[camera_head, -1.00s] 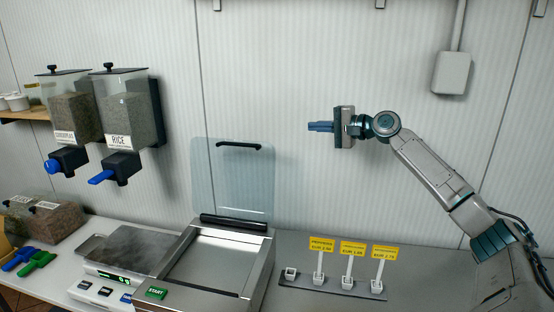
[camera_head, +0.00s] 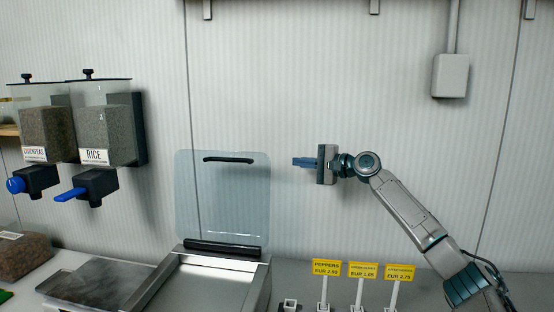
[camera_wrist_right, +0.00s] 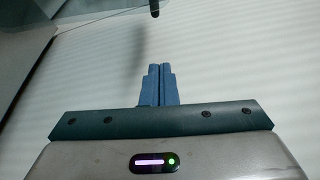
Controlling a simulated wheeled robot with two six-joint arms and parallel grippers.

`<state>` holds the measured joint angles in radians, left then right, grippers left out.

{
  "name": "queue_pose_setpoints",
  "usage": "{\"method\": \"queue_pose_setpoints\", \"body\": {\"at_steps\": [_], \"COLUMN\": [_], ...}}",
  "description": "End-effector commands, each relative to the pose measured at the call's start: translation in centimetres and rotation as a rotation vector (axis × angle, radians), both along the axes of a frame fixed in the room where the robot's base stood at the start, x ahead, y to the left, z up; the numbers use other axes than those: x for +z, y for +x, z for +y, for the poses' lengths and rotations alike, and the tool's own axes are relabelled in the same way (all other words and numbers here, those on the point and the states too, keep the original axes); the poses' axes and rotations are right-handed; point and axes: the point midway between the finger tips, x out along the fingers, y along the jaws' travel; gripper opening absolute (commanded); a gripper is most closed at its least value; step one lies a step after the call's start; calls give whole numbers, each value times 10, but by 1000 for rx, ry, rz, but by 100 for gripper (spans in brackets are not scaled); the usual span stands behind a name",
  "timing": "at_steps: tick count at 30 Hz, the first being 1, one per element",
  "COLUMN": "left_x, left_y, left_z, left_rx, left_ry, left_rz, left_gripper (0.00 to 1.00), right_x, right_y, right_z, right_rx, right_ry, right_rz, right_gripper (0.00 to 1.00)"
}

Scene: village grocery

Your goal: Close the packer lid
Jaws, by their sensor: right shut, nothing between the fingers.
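The packer lid (camera_head: 223,200) is a clear bluish panel with a black handle bar (camera_head: 229,160) near its top edge. It stands upright, open, on a dark hinge at the back of the metal packer (camera_head: 205,285). My right gripper (camera_head: 296,162) is to the right of the lid at about handle height, pointing left and apart from it. Its blue fingers are shut with nothing between them, also in the right wrist view (camera_wrist_right: 160,70). In that view the end of a dark bar (camera_wrist_right: 154,10), likely the handle, shows at the top. My left gripper is not in view.
Two wall dispensers, chickpeas (camera_head: 45,135) and rice (camera_head: 106,135), hang at the left. A scale with a metal plate (camera_head: 100,283) is left of the packer. Yellow price signs (camera_head: 363,270) stand at the right, below my right arm. The wall behind is close.

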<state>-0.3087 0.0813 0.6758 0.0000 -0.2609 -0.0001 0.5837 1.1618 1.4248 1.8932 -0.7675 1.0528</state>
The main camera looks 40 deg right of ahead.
Motion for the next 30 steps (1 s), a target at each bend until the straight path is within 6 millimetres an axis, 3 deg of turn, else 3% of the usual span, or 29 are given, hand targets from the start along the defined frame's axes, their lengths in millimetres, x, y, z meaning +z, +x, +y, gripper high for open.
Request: {"method": "queue_pose_setpoints", "body": {"at_steps": [15, 21, 30], "left_x": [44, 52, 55], "left_y": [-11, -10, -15], "left_z": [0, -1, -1], "left_rx": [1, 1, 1], "left_ry": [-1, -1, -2], "left_rz": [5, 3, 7], "left_gripper": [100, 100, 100], "right_x": [1, 1, 2], "right_y": [73, 53, 44], "right_z": [30, 46, 57], "right_rx": [2, 0, -1], "right_ry": [6, -5, 0], "right_rz": [0, 4, 1], "right_gripper": [0, 0, 0]}}
